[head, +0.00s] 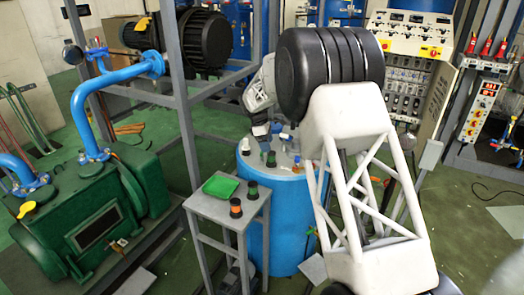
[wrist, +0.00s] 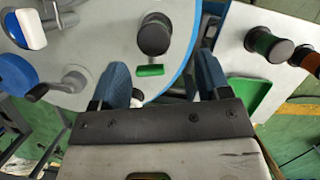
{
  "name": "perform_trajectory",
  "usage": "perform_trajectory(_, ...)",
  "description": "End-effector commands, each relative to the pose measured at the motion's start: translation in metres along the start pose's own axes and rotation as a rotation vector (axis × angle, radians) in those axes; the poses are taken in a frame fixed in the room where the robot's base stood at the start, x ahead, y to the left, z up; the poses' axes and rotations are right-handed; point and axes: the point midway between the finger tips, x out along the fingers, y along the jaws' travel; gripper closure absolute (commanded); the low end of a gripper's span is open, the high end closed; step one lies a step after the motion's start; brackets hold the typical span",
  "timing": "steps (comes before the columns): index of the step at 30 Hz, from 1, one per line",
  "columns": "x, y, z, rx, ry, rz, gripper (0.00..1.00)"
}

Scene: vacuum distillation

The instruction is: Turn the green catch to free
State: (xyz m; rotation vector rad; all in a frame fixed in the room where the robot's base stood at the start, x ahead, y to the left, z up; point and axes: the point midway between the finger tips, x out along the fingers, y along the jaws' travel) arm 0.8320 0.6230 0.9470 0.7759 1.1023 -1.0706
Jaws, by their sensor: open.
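The green catch (wrist: 150,70) is a small green bar beside a round black knob (wrist: 154,38) on the pale top of the blue drum. In the wrist view my gripper (wrist: 162,64) is open, with one blue finger on each side of the catch. Gaps show on both sides, and nothing is held between the fingers. In the head view my gripper (head: 262,132) is low over the drum top, near its back left part. The catch is too small to make out surely there.
The blue drum (head: 268,225) carries several other fittings, including a dark crank handle (wrist: 55,84) left of my fingers. A small grey side table (head: 224,209) holds a green tray (head: 221,186) and two black-topped knobs, one green and one orange. Grey frame posts stand behind.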

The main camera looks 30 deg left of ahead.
Motion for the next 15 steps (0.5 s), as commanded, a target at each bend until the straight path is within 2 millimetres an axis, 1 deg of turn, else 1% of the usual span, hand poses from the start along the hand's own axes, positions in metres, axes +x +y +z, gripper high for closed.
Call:
perform_trajectory(3, -0.012, 0.009, -0.005, 0.033, 0.130, -0.004, 0.30)
perform_trajectory(6, -0.021, 0.015, -0.010, 0.053, 0.212, -0.003, 0.30)
perform_trajectory(9, -0.027, 0.018, -0.013, 0.066, 0.267, -0.001, 0.30)
perform_trajectory(15, -0.032, 0.021, -0.014, 0.076, 0.302, 0.001, 0.30)
